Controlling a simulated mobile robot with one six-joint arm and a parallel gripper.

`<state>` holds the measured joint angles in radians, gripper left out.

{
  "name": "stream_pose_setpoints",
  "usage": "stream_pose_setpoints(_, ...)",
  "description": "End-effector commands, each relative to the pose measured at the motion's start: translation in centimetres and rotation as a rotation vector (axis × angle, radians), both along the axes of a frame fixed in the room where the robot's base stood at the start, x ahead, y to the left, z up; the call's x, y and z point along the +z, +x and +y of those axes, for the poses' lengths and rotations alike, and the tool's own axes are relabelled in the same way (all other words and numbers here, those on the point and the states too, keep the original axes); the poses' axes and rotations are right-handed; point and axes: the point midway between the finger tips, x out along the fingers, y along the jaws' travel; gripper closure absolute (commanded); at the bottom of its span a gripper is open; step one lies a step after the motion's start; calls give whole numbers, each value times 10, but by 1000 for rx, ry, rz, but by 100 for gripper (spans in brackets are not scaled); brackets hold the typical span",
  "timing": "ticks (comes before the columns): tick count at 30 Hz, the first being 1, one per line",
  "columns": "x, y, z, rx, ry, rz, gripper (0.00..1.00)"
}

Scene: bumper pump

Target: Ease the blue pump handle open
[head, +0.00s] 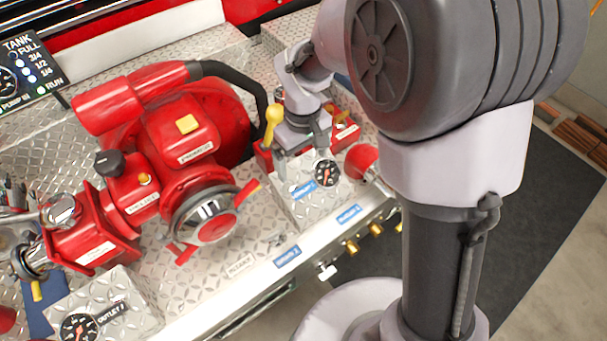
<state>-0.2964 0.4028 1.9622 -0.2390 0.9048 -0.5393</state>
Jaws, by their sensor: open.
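My gripper (301,152) reaches down over the right-hand outlet block of the red pump (180,130). Its fingers are apart, with nothing visible between them. A yellow lever (272,122) stands just left of the gripper. I cannot make out a blue handle for certain; the gripper and wrist cover part of this block. A small blue patch (341,79) shows behind the wrist, and a flat blue label (303,189) lies below the fingertips. I cannot tell whether the fingers touch anything.
A black gauge (325,173) sits right beside the gripper, with a red cap (361,161) to its right. A black hose (240,80) curves behind the lever. A second gauge (79,328) is at the lower left. Dark floor matting (530,190) lies clear at right.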

Motion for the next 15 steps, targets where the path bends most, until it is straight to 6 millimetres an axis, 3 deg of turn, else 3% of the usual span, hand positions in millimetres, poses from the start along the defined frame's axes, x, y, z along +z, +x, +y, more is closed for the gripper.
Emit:
stream_pose_setpoints(1,-22,-1,0,-1,-1,5,5)
stream_pose_setpoints(6,-74,-1,-1,-3,-1,4,5)
stream_pose_setpoints(10,-107,-1,-1,-2,-1,4,5)
stream_pose_setpoints(15,-129,-1,0,-4,0,1,5)
